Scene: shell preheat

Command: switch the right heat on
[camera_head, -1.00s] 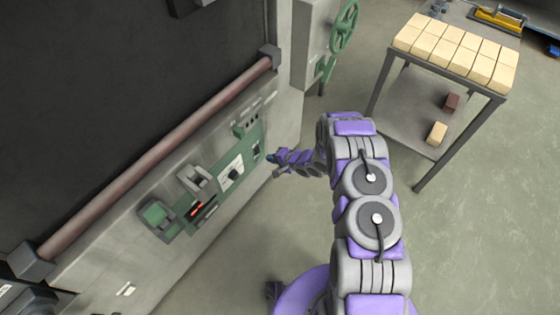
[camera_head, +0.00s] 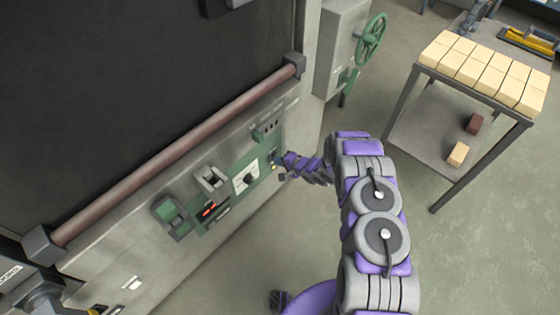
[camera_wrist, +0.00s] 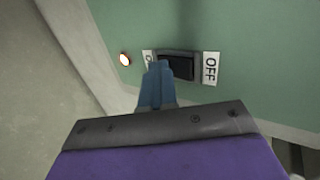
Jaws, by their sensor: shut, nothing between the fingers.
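The green control panel (camera_head: 267,148) is on the front of the grey furnace. In the wrist view, a black rocker switch (camera_wrist: 178,64) sits between an OFF label (camera_wrist: 211,68) on the right and a partly hidden label (camera_wrist: 148,56) on the left. An orange-white lamp (camera_wrist: 125,59) glows left of the switch. My gripper (camera_wrist: 158,68) is shut and empty. Its blue fingertips overlap the left end of the switch, the side away from OFF; whether they touch it I cannot tell. In the head view, my gripper (camera_head: 278,161) is at the panel's right end.
A dark dial (camera_head: 248,180), a glowing red display (camera_head: 208,209) and grey and green levers lie left along the panel. A pinkish bar (camera_head: 175,155) runs above. A green handwheel (camera_head: 371,39) and a table of pale bricks (camera_head: 485,68) stand to the right. Floor between is clear.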

